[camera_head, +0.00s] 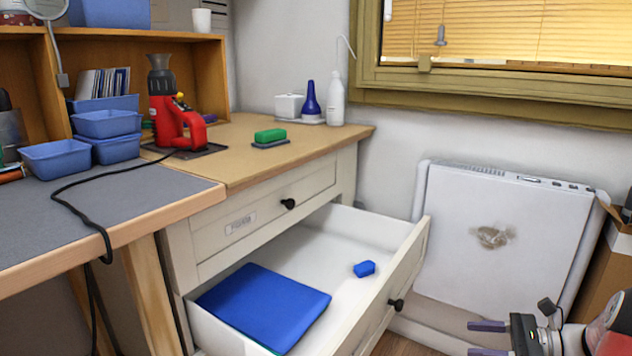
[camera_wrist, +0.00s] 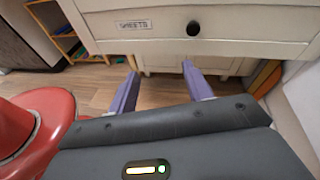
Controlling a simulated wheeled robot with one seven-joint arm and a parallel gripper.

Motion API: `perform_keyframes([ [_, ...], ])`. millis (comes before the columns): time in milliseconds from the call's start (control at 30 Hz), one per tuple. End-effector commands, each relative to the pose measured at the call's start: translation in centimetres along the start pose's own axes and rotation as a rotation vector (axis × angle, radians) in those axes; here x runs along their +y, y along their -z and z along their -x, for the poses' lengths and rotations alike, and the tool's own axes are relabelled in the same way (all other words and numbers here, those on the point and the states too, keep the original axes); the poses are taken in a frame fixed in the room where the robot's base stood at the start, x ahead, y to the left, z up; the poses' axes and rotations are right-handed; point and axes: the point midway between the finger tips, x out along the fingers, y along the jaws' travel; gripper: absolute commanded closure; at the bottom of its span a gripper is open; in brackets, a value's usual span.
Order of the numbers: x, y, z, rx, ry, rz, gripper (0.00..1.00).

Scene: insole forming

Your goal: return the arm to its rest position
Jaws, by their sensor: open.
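My gripper (camera_head: 487,339) is at the lower right of the head view, with its two purple fingers apart and nothing between them. In the wrist view my gripper (camera_wrist: 158,82) is also open and empty, above the wooden floor and facing a cream drawer front. In the head view it is apart from the open drawer (camera_head: 412,262) to its left.
The open drawer holds a blue sheet (camera_head: 263,307) and a small blue block (camera_head: 364,269). A white panel unit (camera_head: 500,235) stands against the wall behind my gripper. A cardboard box (camera_head: 605,265) is at the far right. Wooden floor (camera_wrist: 60,90) shows below.

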Motion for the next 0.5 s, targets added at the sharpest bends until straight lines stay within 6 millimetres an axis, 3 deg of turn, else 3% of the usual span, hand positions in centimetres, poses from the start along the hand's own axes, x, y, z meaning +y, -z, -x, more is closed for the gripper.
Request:
perform_keyframes([
  [267,4.5,-4.7,-5.7,0.241,-0.228,0.238,0.50],
  [500,12.1,-9.0,-9.7,0.546,-0.526,0.669,0.50],
])
